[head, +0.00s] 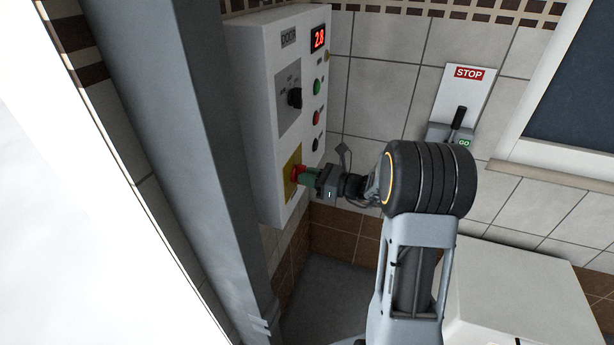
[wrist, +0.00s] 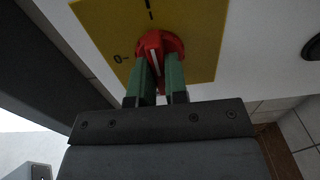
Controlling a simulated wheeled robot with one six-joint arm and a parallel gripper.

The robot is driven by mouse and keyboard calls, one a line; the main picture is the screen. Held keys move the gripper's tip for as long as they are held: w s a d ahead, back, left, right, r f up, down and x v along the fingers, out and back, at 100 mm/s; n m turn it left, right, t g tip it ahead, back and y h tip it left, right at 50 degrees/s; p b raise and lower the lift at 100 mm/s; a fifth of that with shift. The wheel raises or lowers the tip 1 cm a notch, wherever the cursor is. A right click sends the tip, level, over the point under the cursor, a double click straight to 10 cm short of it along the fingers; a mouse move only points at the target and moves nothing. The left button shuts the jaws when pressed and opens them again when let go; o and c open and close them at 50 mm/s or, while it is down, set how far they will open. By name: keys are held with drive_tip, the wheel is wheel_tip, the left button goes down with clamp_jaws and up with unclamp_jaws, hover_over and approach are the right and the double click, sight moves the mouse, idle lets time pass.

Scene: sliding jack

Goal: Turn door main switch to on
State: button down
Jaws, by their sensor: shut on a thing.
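The main switch is a red rotary knob (wrist: 154,43) on a yellow plate (wrist: 205,25), low on the front of the white door control box (head: 262,120). In the head view the yellow plate (head: 291,165) shows at the box's lower part, and the red knob (head: 298,172) is partly hidden by my gripper. My gripper (head: 306,175) has its green fingers closed on both sides of the knob's handle. In the wrist view the handle's white line runs nearly upright, roughly toward the dash at the plate's top. A "0" mark shows at the left.
Above the switch are a black selector knob (head: 295,98) on a grey plate, and green (head: 317,87), red (head: 316,118) and black (head: 316,145) buttons. The display (head: 319,38) reads 2.8. A grey post (head: 200,150) stands left. A STOP/GO lever panel (head: 464,95) is on the tiled wall.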

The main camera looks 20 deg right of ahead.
drive_tip(key=c, duration=1.1)
unclamp_jaws()
drive_tip(key=shift+c, duration=0.2)
drive_tip(key=shift+d, duration=0.1)
drive_tip(key=b+v, duration=0.3)
drive_tip(key=v, duration=1)
drive_tip(key=shift+s+d, duration=0.25)
drive_tip(key=shift+d, duration=0.05)
